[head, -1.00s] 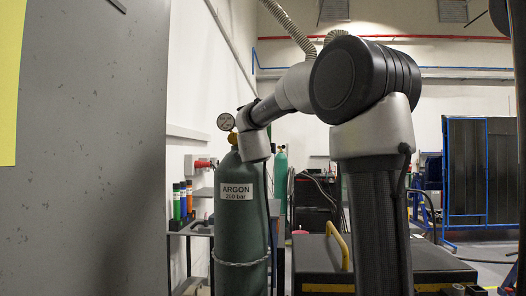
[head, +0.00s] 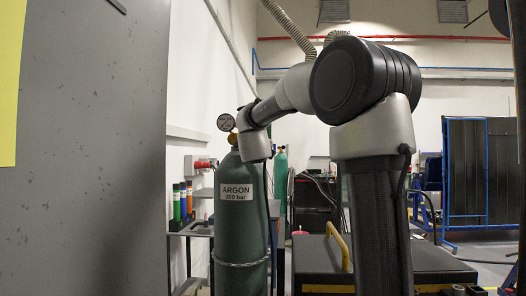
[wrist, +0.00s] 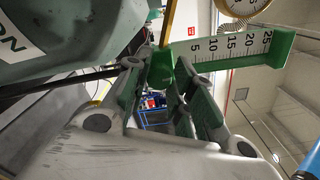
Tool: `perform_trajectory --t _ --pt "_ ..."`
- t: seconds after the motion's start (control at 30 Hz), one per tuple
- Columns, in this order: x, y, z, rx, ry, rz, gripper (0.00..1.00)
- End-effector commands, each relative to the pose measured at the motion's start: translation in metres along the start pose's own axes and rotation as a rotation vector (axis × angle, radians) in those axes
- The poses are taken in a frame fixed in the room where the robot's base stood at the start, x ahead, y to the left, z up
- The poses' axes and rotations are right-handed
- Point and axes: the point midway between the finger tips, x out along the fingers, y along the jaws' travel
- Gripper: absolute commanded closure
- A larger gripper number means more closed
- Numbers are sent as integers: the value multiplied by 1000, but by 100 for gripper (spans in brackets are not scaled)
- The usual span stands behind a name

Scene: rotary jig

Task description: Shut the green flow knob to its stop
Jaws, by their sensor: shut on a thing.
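The green flow knob (wrist: 160,70) shows in the wrist view between the fingertips of my gripper (wrist: 161,76). The gripper is shut on it, with one finger on each side. The knob sits at the left end of a white scale (wrist: 230,47) marked 5 to 25, which has a green block at its far end. How far the knob is turned cannot be read here. In the head view the gripper and the knob are hidden behind the dark green argon cylinder (head: 240,205) and my arm.
A round gauge (head: 225,122) stands on top of the cylinder; a gauge (wrist: 242,6) also shows at the top of the wrist view. A grey panel (head: 80,160) fills the left of the head view. A shelf with coloured tubes (head: 183,200) is beside the cylinder.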

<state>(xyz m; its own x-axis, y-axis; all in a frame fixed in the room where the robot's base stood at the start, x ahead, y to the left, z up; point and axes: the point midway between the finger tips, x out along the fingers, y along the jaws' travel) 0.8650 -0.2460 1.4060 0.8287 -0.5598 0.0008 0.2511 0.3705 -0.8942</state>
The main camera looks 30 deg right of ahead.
Motion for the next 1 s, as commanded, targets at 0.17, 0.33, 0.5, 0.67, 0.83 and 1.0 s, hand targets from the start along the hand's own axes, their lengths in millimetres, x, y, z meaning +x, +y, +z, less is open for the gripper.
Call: perform_trajectory --t 0.17,0.33,0.5,0.67,0.83,1.0 --pt "0 2 -2 1 3 4 100" --pt "0 3 -2 0 3 4 69" --pt "0 2 -1 0 2 3 54" --pt "0 1 -1 0 1 2 54" --pt "-9 0 0 1 -1 1 54" --pt "-42 0 1 1 -2 1 54"
